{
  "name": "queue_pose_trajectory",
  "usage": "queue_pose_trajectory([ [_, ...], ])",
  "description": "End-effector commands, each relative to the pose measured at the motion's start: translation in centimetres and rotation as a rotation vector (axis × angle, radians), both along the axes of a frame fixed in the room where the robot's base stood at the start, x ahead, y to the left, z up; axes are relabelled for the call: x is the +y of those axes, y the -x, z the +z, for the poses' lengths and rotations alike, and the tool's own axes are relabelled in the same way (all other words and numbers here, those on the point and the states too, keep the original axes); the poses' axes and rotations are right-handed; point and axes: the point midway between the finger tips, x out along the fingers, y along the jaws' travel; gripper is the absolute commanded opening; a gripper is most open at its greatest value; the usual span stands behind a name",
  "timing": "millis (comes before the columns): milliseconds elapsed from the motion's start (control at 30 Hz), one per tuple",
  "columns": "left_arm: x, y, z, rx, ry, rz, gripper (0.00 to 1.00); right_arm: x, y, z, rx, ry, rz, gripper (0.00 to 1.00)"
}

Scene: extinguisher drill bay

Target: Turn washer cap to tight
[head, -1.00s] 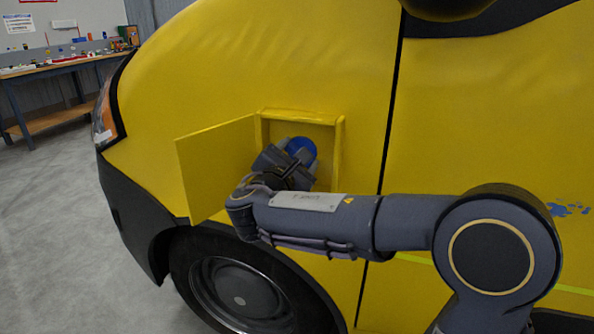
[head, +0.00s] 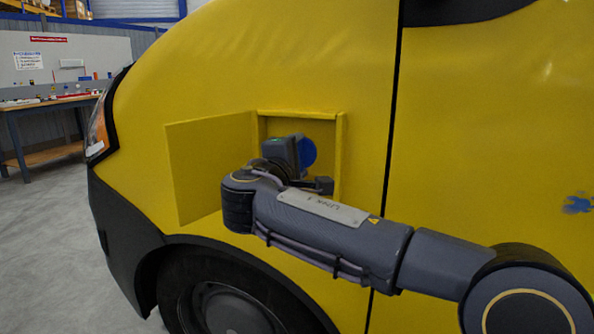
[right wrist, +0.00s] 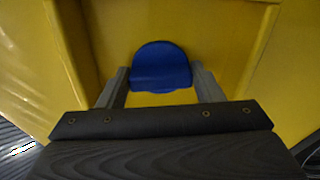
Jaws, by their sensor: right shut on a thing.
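The blue washer cap (head: 308,153) sits inside the open recess (head: 343,150) in the yellow van's side. It also shows in the right wrist view (right wrist: 161,62) between my two fingers. My right gripper (head: 309,168) reaches into the recess and is shut on the cap, with one finger on each side (right wrist: 161,80). Gripper and fingers hide part of the cap in the head view, and no tightness mark can be made out. My left gripper is not in view.
The yellow flap (head: 205,168) stands open to the left of the recess, close to my right wrist. The van's front wheel (head: 225,305) is below. A workbench (head: 50,105) with small items stands at the far left, with clear floor before it.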

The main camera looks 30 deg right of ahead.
Motion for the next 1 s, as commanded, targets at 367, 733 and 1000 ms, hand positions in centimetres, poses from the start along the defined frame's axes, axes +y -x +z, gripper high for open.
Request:
queue_pose_trajectory([
  [367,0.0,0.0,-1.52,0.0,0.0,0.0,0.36,0.05,-0.02,-0.28,-0.088,-0.079,0.0,0.37],
  [733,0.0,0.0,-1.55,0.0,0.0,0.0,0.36,0.05,-0.02,-0.21,-0.096,-0.087,0.0,0.37],
  [1000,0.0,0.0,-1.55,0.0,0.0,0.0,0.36,0.03,-0.02,-0.17,-0.096,-0.086,0.0,0.82],
])
